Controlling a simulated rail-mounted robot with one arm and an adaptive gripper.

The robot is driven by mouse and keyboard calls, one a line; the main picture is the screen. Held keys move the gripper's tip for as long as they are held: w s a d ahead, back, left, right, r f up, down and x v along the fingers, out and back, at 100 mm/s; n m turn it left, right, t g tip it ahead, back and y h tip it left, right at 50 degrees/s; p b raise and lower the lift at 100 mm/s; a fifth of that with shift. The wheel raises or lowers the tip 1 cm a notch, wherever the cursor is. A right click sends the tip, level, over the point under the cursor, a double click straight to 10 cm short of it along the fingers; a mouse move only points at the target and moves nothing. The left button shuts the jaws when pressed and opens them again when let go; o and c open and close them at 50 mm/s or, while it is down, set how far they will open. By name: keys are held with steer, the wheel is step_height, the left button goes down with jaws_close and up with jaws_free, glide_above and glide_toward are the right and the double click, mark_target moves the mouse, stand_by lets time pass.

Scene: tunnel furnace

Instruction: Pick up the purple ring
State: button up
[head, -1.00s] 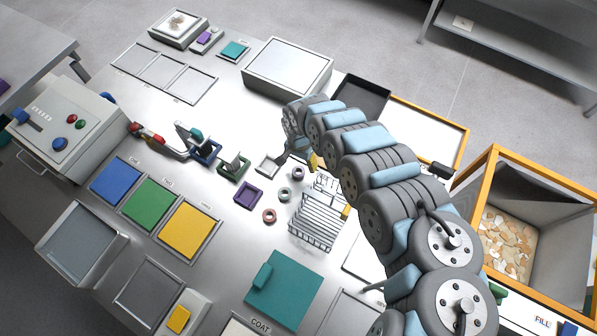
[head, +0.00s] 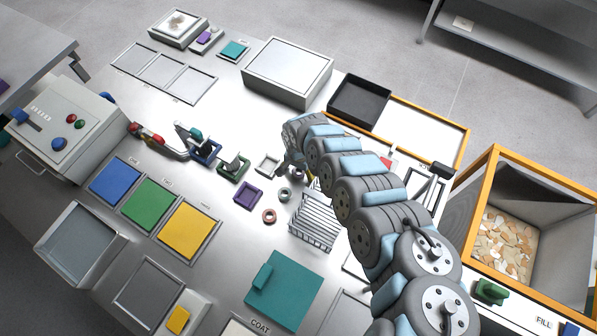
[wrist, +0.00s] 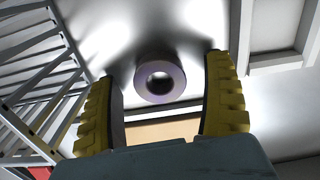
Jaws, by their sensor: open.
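The purple ring (wrist: 160,77) lies flat on the metal table in the wrist view, between and a little beyond the two yellow-padded fingertips. In the head view the ring (head: 298,174) shows partly, close beside my gripper. My gripper (wrist: 162,92) is open, with a finger to each side of the ring and a gap on both sides. Nothing is held. In the head view my gripper (head: 290,165) is low over the table and largely hidden by my own arm.
A wire rack (head: 316,222) stands close by, at the left in the wrist view (wrist: 40,75). A grey ring (head: 284,194) and a copper ring (head: 269,215) lie near. A purple square frame (head: 249,195) and a pale square tray (head: 267,164) sit to the left.

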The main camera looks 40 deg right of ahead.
steer(key=c, duration=1.3)
steer(key=shift+r, duration=0.1)
